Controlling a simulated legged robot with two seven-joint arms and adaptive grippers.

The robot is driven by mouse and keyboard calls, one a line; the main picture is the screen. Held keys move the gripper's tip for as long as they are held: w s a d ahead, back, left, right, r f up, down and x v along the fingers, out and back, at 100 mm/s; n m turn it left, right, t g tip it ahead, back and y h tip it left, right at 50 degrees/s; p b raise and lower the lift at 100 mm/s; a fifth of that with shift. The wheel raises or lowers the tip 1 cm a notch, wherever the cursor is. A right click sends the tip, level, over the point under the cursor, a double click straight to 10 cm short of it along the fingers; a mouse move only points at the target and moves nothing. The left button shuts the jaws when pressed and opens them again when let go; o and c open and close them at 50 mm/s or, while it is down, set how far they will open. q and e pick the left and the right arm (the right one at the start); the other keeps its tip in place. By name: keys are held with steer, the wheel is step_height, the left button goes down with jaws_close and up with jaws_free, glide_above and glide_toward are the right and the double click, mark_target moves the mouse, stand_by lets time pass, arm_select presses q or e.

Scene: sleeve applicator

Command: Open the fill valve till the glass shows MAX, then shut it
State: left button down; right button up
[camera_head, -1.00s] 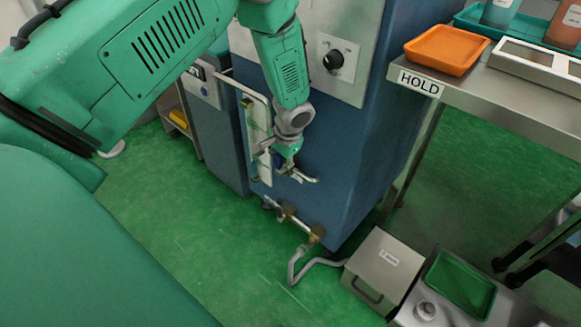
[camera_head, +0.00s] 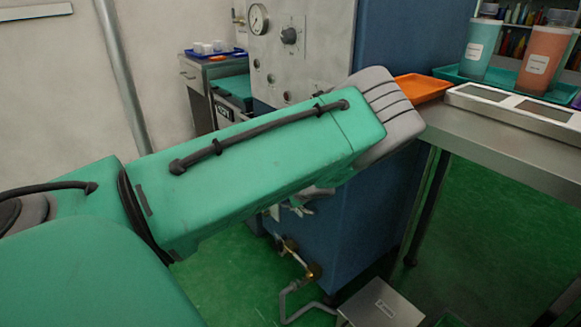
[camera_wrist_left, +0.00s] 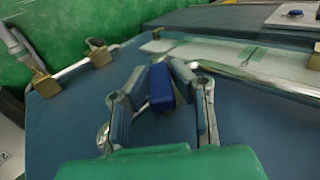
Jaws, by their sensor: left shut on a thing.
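My left gripper (camera_wrist_left: 160,90) is shut on a blue handle (camera_wrist_left: 160,86), which shows between its fingertips in the left wrist view; I take it for the fill valve's handle. In the head view only a little of the left gripper (camera_head: 299,207) shows below my green arm, in front of the blue cabinet (camera_head: 345,245). The glass on its pale backing plate (camera_wrist_left: 235,56) lies beyond the fingers in the left wrist view. Its level and any MAX mark cannot be read there. In the head view my arm hides the glass. My right gripper is not in view.
Brass fittings (camera_head: 313,272) on a pipe sit low on the cabinet, with a grey hose below. A round gauge (camera_head: 258,18) and a black knob (camera_head: 289,36) are on the upper panel. A steel table (camera_head: 480,140) with an orange tray (camera_head: 420,87) stands at right.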

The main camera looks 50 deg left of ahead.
arm_select(q)
steer(key=shift+f, duration=0.2)
steer(key=c, duration=1.4)
jaws_free()
steer(key=shift+f, duration=0.2)
steer(key=shift+c, duration=0.2)
steer(key=shift+a, duration=0.1)
steer(key=v, duration=1.2)
steer(key=shift+f, duration=0.15)
